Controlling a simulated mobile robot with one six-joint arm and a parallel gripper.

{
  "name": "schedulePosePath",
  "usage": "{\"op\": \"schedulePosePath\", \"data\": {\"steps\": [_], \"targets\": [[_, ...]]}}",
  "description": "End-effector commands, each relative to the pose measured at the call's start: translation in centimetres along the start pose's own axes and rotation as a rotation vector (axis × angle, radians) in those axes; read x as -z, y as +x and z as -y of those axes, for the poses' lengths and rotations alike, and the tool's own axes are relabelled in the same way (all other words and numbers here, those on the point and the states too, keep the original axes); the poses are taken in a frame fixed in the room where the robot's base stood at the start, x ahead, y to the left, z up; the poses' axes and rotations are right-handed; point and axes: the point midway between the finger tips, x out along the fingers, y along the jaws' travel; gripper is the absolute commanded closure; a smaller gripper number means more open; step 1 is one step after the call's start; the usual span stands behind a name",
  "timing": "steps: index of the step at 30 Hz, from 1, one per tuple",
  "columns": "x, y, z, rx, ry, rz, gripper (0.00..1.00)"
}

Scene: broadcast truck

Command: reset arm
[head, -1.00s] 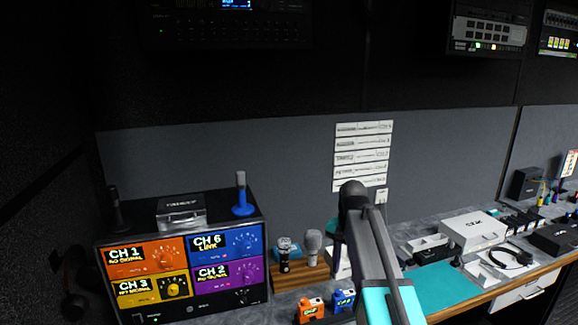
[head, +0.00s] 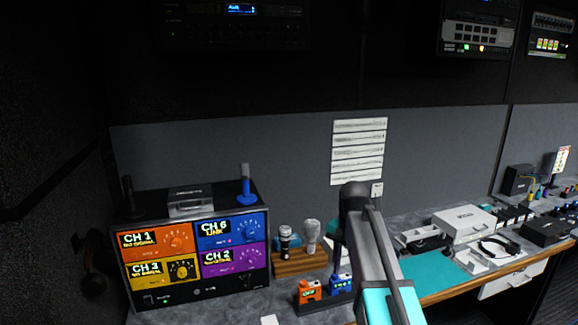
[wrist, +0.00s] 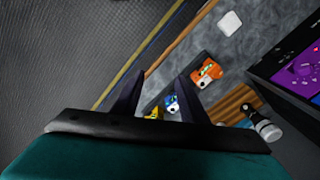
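My arm (head: 375,255) rises in the middle of the head view, grey with teal sections, in front of the bench. My gripper is hidden in the head view. In the wrist view my gripper (wrist: 158,82) points down toward the bench edge and floor. Its two dark fingers stand apart with nothing between the tips. An orange device (wrist: 207,71) and a blue one (wrist: 172,104) lie below and beyond the fingers, apart from them.
A channel panel (head: 195,290) with four coloured sections stands at the left of the bench. Microphones (head: 311,236) stand on a wooden block (head: 300,264). A teal mat (head: 440,280), a white case (head: 462,222) and a headset (head: 500,247) lie to the right. The dark floor is clear.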

Motion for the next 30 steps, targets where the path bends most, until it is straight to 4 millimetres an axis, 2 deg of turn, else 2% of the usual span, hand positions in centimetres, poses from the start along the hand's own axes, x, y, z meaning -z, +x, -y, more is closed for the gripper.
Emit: {"op": "schedulePosePath", "data": {"steps": [11, 17, 20, 30], "targets": [[-0.4, 4.6, -0.2, -0.029, -0.001, 0.036, 0.61], [-1.0, 8.1, -0.6, -0.056, -0.001, 0.069, 0.61], [-1.5, 10.6, -1.0, -0.074, -0.002, 0.093, 0.61], [-4.8, 21.8, -3.7, -0.160, -0.002, 0.200, 0.61]]}}
